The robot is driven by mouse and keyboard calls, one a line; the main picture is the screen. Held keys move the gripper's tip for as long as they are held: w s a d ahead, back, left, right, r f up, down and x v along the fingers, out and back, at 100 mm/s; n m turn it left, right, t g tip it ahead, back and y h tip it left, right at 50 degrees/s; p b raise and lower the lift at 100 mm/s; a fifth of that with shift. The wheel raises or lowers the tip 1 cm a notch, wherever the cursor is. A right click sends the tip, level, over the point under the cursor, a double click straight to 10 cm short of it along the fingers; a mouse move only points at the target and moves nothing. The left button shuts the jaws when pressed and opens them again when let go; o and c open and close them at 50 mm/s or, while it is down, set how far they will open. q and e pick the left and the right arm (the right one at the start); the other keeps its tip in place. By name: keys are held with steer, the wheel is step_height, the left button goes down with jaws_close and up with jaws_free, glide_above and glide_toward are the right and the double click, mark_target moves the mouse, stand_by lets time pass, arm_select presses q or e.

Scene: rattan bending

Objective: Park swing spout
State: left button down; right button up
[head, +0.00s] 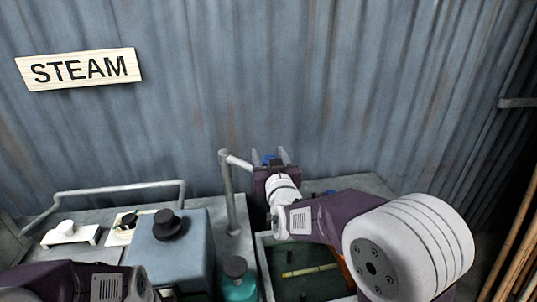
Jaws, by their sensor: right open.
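The swing spout (230,192) is a grey pipe standing upright at the back of the bench. Its top bends over and a short arm runs right, towards my right gripper (270,157). A small blue piece (269,159) shows between the fingers of that gripper; I cannot tell whether it is the spout's tip. The right gripper is open, its two fingers pointing at the wall. Its body hides what lies at the spout's outer end. My left arm crosses the lower left corner, and its gripper does not show.
A blue-grey box (170,252) with a black knob stands left of the spout. A teal bottle (238,283) stands before it. A grey rail (120,188) runs at back left. Rattan poles (519,255) lean at right.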

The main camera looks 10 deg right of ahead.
steer(key=shift+w+f, duration=0.1)
steer(key=shift+w, duration=0.05)
jaws_close()
stand_by(1.2)
